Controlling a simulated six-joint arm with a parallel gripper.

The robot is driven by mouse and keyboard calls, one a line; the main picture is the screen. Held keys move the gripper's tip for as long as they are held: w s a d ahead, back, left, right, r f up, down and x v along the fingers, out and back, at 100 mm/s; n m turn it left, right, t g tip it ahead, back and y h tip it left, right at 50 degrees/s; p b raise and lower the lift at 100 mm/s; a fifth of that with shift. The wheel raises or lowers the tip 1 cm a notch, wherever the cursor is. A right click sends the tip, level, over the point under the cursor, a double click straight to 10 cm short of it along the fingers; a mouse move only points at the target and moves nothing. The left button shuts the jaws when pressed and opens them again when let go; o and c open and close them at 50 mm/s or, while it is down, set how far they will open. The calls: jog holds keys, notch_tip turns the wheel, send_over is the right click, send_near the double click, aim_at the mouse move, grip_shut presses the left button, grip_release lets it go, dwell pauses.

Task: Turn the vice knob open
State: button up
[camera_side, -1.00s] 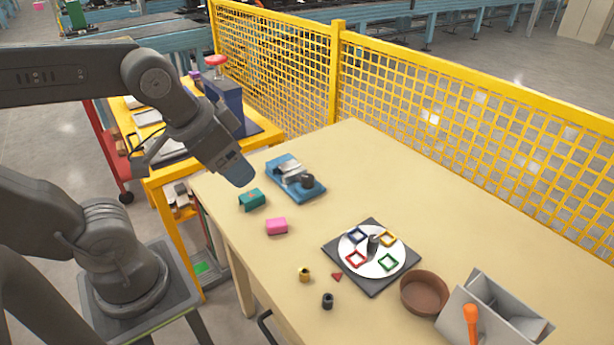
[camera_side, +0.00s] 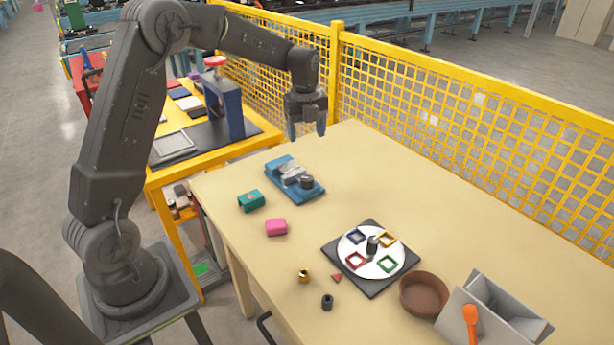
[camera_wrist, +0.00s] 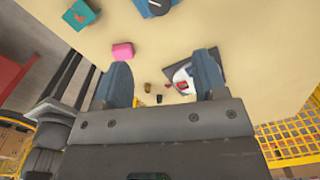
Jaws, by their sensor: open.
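The blue vice (camera_side: 287,176) sits on the beige table near its far left part, with grey jaws and a dark round knob (camera_side: 307,182) at its right end. In the wrist view part of the vice (camera_wrist: 143,8) shows at the top edge, with its dark knob (camera_wrist: 158,7). My gripper (camera_side: 307,132) points down above the far end of the table, higher than the vice and apart from it. In the wrist view my gripper (camera_wrist: 163,80) has its two blue fingers wide apart with nothing between them.
A teal block (camera_side: 251,200) and a pink block (camera_side: 276,227) lie left of and nearer than the vice. A dark plate with a white disc (camera_side: 372,285), a brown bowl (camera_side: 424,294) and a grey bin (camera_side: 500,300) stand rightward. Yellow mesh fence (camera_side: 450,110) lines the back.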

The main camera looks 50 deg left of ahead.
aim_at(307, 178)
jog(key=shift+m, duration=0.4)
jog(key=f, duration=1.5)
jog(key=shift+w+a, duration=0.3)
jog(key=shift+w, duration=0.05)
jog(key=shift+r, duration=0.1)
jog(key=c, duration=0.9)
